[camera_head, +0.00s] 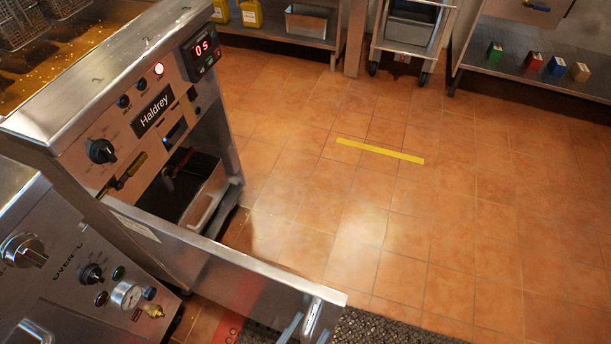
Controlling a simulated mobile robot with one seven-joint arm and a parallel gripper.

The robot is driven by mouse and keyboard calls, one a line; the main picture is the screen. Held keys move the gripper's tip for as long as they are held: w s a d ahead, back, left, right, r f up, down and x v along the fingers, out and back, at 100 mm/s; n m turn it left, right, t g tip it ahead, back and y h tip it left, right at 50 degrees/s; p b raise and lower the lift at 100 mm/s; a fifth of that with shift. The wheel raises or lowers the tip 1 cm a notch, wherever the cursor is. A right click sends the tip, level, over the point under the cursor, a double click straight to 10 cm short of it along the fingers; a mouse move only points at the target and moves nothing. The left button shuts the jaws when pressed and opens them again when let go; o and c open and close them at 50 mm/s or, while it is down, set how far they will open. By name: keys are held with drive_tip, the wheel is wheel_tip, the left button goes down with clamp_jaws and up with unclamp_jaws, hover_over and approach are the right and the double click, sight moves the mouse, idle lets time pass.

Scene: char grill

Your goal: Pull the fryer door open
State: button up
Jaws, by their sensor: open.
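The fryer (150,80), labelled Haldrey, stands at the left with its control panel facing right. Its door (235,278) stands swung wide open, reaching out toward the lower middle. The cabinet behind it is exposed, with a metal pan (207,203) inside. The door's bar handle (312,318) is near its free end at the bottom edge. What seem to be the tips of my gripper (306,332) show on both sides of the handle, spread apart. The rest of my gripper is cut off by the frame, and contact with the handle cannot be told.
Another appliance (60,265) with knobs and a gauge stands at the lower left. Tiled floor with a yellow strip (380,151) is open to the right. A dark mat (385,328) lies at the bottom. A wheeled cart (412,30) and shelves stand along the back.

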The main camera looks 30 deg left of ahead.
drive_tip(key=s, duration=1.3)
drive_tip(key=shift+p, duration=0.3)
